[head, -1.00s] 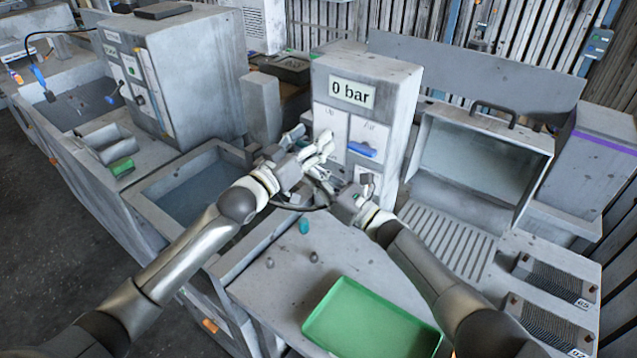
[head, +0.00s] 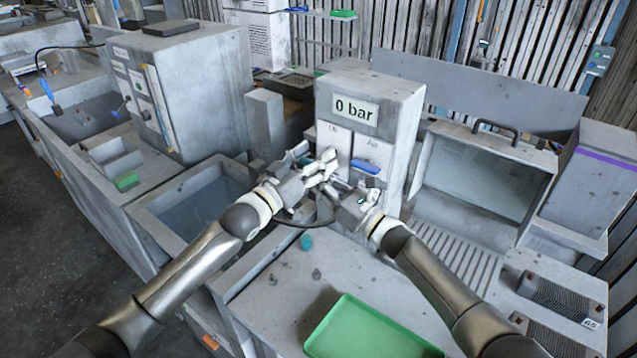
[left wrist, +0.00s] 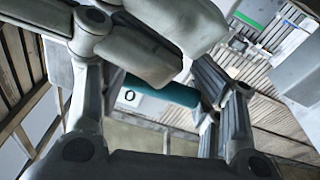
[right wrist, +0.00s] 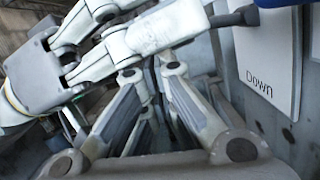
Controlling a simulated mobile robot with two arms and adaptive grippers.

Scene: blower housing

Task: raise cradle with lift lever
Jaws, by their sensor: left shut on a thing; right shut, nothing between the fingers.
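The grey control cabinet (head: 400,105) shows "0 bar" above an "Up" panel (head: 334,138) and an "Air" panel with a blue handle (head: 366,166). My left gripper (head: 326,168) is at the Up panel, shut on a teal cylindrical grip (left wrist: 165,90), apparently the lift lever's; its grip is partly covered in the left wrist view. My right gripper (head: 352,192) is shut and empty, just below and right of the left one, close to the cabinet. In the right wrist view, the "Down" label (right wrist: 258,82) is at right. The cradle cannot be made out.
A basin (head: 195,200) lies left. The two grippers are very close together.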

